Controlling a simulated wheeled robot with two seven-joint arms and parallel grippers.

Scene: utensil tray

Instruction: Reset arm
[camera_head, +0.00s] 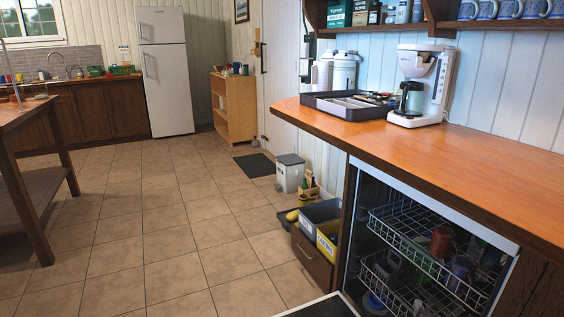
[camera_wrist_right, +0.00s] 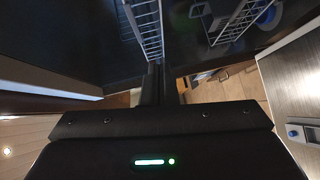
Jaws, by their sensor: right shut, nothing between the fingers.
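My right gripper (camera_wrist_right: 160,70) shows in the right wrist view, with its two dark fingers together and nothing between them. White wire rack parts appear beyond and beside the fingertips in that view; I cannot tell the exact distance to them. I do not make out either gripper in the head view. My left gripper is not in view. The dark utensil tray (camera_head: 348,113) sits on the wooden counter (camera_head: 490,145) in the head view, with utensils in it.
An open dishwasher with wire racks (camera_head: 408,233) holding mugs is under the counter. A white coffee maker (camera_head: 419,86) stands right of the tray. Bins (camera_head: 320,216) stand left of the dishwasher. A wooden table (camera_head: 32,185) is at far left. The tiled floor between is clear.

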